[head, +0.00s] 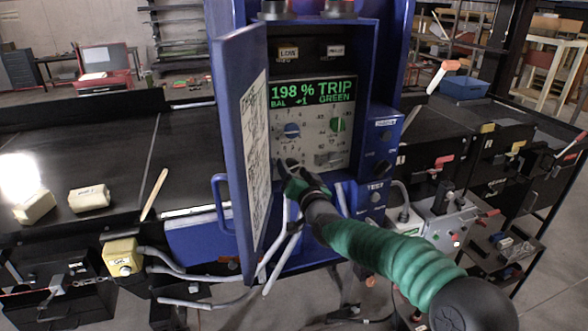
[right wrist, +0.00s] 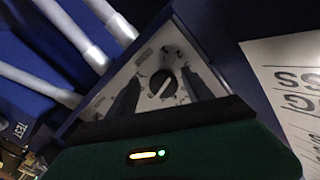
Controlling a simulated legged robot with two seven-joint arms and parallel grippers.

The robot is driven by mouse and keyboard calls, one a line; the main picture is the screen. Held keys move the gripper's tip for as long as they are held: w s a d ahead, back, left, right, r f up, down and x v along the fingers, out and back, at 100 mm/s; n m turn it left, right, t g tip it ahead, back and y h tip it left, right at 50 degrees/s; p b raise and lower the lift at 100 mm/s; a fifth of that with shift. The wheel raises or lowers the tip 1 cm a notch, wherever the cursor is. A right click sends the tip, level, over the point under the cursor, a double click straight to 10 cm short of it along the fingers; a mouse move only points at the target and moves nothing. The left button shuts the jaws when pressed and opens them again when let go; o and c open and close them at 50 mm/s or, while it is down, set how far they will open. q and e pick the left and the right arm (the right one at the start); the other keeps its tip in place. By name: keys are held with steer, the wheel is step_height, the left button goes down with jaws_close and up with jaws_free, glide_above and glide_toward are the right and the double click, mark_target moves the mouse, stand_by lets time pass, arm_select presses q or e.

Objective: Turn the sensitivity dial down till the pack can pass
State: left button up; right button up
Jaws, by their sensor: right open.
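The open blue cabinet holds a control panel (head: 312,150) with a lit display (head: 313,92) reading "198 % TRIP", "BAL +1" and "GREEN". A blue knob (head: 292,130) and a green knob (head: 337,125) are on the panel. My right gripper (head: 284,164) is at the panel's lower left. In the right wrist view, a dark round dial (right wrist: 164,84) with a white pointer line lies between its open fingers (right wrist: 160,78); contact cannot be told. The gripper hides this dial in the head view. Two cream packs (head: 89,197) (head: 35,207) lie on the left belt. My left gripper is out of view.
The cabinet door (head: 243,140) stands open left of my right gripper. A blue box marked TEST (head: 374,197) and grey hoses (head: 275,255) are below and beside the panel. A wooden stick (head: 154,194) lies on the left belt (head: 120,150).

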steer(key=shift+s+r, duration=0.25)
steer(key=shift+s, duration=0.1)
steer(key=c, duration=0.7)
jaws_close()
steer(key=shift+f+n+b, duration=0.2)
steer(key=shift+n+b, duration=0.3)
steer(key=shift+b, duration=0.35)
steer(key=n+b, duration=0.5)
steer(key=b, duration=0.1)
steer(key=shift+n, duration=0.4)
steer(key=n+b, duration=0.2)
steer(key=n, duration=0.1)
steer(key=shift+d, duration=0.1)
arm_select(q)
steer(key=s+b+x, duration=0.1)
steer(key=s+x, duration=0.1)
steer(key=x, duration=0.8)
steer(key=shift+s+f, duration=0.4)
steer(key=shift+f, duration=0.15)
arm_select(e)
steer(key=shift+r+n, duration=0.1)
steer(key=shift+n, duration=0.8)
steer(key=shift+r, duration=0.1)
